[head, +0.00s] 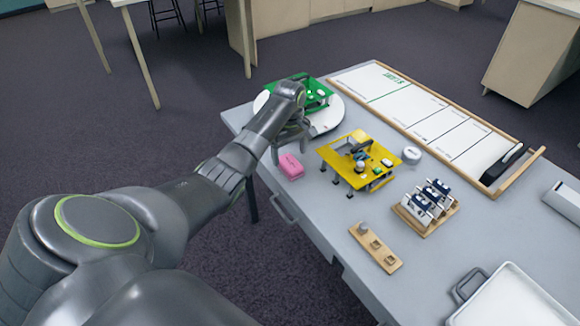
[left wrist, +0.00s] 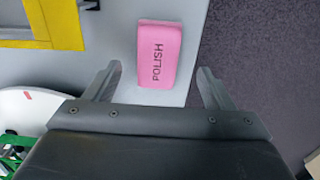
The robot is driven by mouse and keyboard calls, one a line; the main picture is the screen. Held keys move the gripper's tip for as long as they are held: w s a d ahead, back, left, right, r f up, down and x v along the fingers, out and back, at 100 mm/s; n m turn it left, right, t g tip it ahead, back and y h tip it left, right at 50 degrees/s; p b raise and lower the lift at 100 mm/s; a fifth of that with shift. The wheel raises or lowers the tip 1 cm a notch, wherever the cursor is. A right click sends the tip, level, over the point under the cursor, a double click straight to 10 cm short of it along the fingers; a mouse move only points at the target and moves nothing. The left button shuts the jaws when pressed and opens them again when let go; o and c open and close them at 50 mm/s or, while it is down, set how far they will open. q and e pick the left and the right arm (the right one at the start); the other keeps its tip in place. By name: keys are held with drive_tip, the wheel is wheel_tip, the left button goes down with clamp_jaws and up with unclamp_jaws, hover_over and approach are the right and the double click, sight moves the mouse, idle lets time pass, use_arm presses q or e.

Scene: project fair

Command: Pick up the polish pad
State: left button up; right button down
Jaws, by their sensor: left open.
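The polish pad (head: 291,166) is a pink block lying on the grey table near its left edge in the head view. In the left wrist view the pad (left wrist: 158,54) shows the word POLISH and lies ahead of the fingertips, between their lines. My left gripper (head: 291,139) is above the table, just behind the pad in the head view. In the left wrist view my left gripper (left wrist: 160,78) is open with nothing between its fingers. The pad is apart from both fingers. My right gripper is not in view.
A yellow platform (head: 329,153) with small parts stands right of the pad. A white round board (head: 331,117) with a green platform (head: 318,101) lies behind. A wooden block strip (head: 363,243) and a rack (head: 426,207) sit nearer. The grey table (head: 315,210) is clear before the pad.

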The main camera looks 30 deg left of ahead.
sight(290, 162)
use_arm(q)
wheel_tip(290, 162, down, 5)
drive_tip(key=shift+w+a+f, duration=0.1)
drive_tip(key=shift+w, duration=0.05)
drive_tip(key=c, duration=1.2)
drive_tip(key=shift+o, duration=0.2)
wheel_tip(290, 162, up, 10)
drive_tip(key=shift+r, duration=0.1)
drive_tip(key=o, duration=0.4)
drive_tip(key=shift+c, duration=1.1)
